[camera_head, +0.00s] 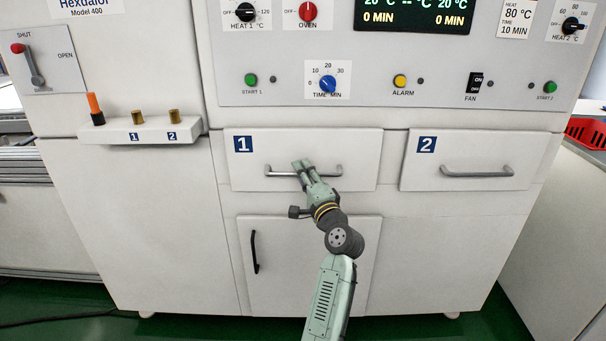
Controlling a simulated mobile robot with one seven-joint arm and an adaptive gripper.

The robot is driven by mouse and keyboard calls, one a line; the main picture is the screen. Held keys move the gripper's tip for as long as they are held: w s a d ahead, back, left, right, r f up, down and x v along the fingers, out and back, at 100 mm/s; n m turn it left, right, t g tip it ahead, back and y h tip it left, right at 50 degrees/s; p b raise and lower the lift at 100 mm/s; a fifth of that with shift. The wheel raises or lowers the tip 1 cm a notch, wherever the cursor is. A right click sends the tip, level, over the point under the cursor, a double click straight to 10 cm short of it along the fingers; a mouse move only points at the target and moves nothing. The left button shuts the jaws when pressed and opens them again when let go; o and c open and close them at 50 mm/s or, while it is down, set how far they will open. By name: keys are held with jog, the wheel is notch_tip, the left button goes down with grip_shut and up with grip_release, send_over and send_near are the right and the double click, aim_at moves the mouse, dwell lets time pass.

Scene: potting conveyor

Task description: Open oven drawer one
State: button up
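Drawer one (355,148) is a white front with a blue label "1" (243,144), in the upper middle of the oven body. It looks flush with the cabinet, closed. Its grey bar handle (280,173) runs horizontally across it. My gripper (302,166) is at the left-centre part of this handle, its fingers overlapping the bar. I cannot tell whether the fingers close on the bar or only lie in front of it. My green and dark arm comes up from the bottom centre and hides part of the handle.
Drawer two (420,172) with its own handle (478,172) is to the right. A cabinet door (290,270) with a black handle (254,252) is below. The control panel (450,90) is above. A small shelf (105,130) juts out at left. A red basket (588,132) stands far right.

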grip_shut()
dwell(0.3)
dwell(0.6)
